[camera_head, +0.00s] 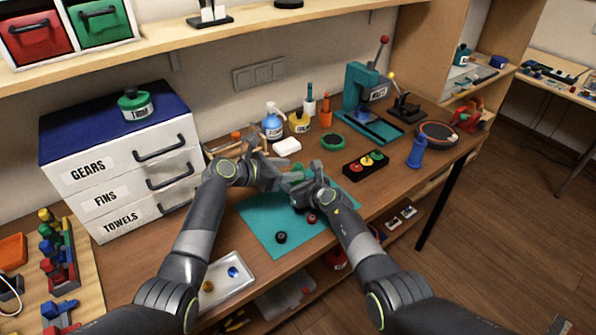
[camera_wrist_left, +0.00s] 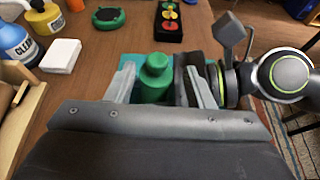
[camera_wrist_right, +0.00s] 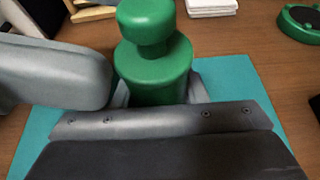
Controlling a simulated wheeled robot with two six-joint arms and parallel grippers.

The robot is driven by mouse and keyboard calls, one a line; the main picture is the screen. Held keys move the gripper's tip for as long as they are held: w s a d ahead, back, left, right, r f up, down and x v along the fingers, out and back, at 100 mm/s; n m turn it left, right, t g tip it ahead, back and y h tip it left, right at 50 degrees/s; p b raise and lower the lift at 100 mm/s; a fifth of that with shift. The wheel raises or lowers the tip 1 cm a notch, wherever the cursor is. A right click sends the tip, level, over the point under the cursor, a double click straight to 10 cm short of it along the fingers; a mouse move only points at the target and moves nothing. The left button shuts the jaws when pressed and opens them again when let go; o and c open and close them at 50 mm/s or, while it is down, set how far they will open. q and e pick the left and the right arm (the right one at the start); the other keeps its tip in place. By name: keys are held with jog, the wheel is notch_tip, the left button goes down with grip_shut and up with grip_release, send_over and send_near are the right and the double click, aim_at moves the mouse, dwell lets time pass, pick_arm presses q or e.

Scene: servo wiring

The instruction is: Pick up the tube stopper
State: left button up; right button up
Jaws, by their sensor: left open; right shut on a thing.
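A green bottle-like tube with a rounded knob top (camera_wrist_right: 152,65) stands upright in the right wrist view; the knob looks like its stopper (camera_wrist_right: 147,20). My right gripper (camera_head: 306,187) is shut on the tube's lower body. My left gripper (camera_head: 284,174) is open, and its fingers lie on either side of the green piece (camera_wrist_left: 155,78) in the left wrist view. I cannot tell whether they touch it. In the head view the grippers mostly hide the tube. In the right wrist view a grey finger of my left gripper (camera_wrist_right: 55,72) reaches in beside the knob.
The teal mat (camera_head: 262,222) lies under my grippers, with a small black round piece (camera_head: 281,237) and a red one (camera_head: 311,218) nearby. A white tray (camera_head: 225,280) is at front left. A black three-button box (camera_head: 366,166) and a blue bottle (camera_head: 417,151) stand to the right.

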aim_at(294, 169)
pick_arm(q)
jog(key=shift+x, duration=2.1)
jog(key=shift+w+a, duration=0.15)
jog(key=shift+f, duration=0.15)
grip_shut()
